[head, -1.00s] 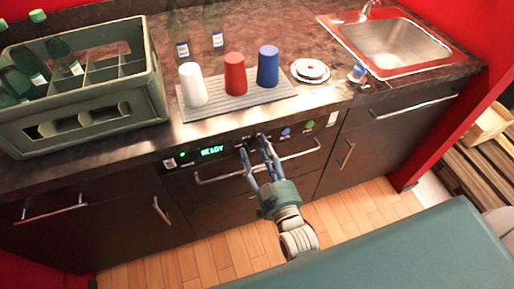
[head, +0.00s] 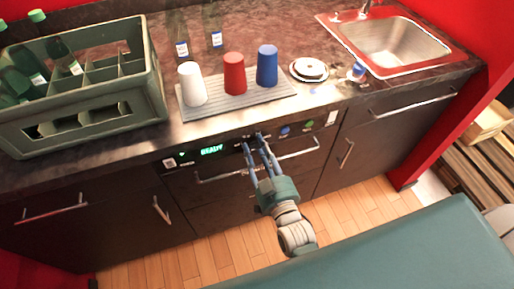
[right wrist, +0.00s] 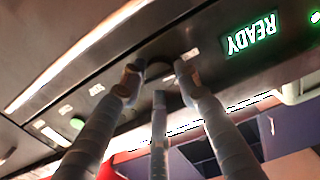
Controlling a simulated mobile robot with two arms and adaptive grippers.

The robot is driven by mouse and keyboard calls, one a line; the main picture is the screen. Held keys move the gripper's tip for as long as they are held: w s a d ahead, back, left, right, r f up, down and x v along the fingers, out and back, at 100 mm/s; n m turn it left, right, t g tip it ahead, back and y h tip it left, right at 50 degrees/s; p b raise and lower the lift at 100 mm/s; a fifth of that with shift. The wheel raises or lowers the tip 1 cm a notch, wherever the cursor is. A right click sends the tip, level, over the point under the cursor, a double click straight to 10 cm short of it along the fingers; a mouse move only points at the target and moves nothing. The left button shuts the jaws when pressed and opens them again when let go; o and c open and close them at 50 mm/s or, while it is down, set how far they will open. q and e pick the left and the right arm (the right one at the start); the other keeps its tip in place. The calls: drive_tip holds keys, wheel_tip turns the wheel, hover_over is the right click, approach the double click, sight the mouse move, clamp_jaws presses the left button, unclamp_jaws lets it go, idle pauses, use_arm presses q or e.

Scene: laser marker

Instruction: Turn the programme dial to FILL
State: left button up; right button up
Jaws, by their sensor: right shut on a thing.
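My right gripper (head: 252,141) reaches up to the black control panel below the counter edge, fingers at the panel. In the right wrist view its fingertips (right wrist: 160,72) are closed around the programme dial (right wrist: 162,77), a dark round knob largely hidden between them. The dial's pointer and the FILL mark cannot be made out. The lit green display (head: 211,149) left of the gripper reads READY; it also shows, upside down, in the right wrist view (right wrist: 251,34). My left gripper is not in view.
A blue button (head: 285,130) and a green button (head: 309,126) sit right of the dial. A bar handle (head: 215,179) runs below the panel. Cups stand on a grey mat (head: 245,104) above. A bottle crate (head: 85,125) is at left, a sink (head: 395,42) at right.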

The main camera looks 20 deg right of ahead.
drive_tip(key=shift+w+r+m+p, duration=0.1)
drive_tip(key=shift+r+m+p, duration=0.35)
drive_tip(key=shift+m, duration=0.45)
drive_tip(key=m+p, duration=0.1)
drive_tip(key=m, duration=0.2)
drive_tip(key=shift+m, duration=0.3)
drive_tip(key=m+p, duration=0.1)
drive_tip(key=m, duration=0.1)
drive_tip(key=shift+d+m, duration=0.1)
drive_tip(key=shift+m, duration=0.2)
drive_tip(key=m, duration=0.2)
drive_tip(key=shift+f+m, duration=0.1)
drive_tip(key=shift+m, duration=0.3)
drive_tip(key=m, duration=0.2)
drive_tip(key=shift+d+m, duration=0.1)
drive_tip(key=shift+m, duration=0.3)
drive_tip(key=shift+c, duration=0.2)
drive_tip(key=m, duration=0.2)
drive_tip(key=shift+f+m, duration=0.1)
drive_tip(key=shift+m, duration=0.2)
drive_tip(key=m+b, duration=0.1)
drive_tip(key=m, duration=0.2)
drive_tip(key=shift+d+f+m, duration=0.1)
drive_tip(key=shift+m, duration=0.2)
drive_tip(key=shift+f+m+b, duration=0.15)
drive_tip(key=shift+m+b, duration=0.55)
drive_tip(key=shift+m, duration=1.3)
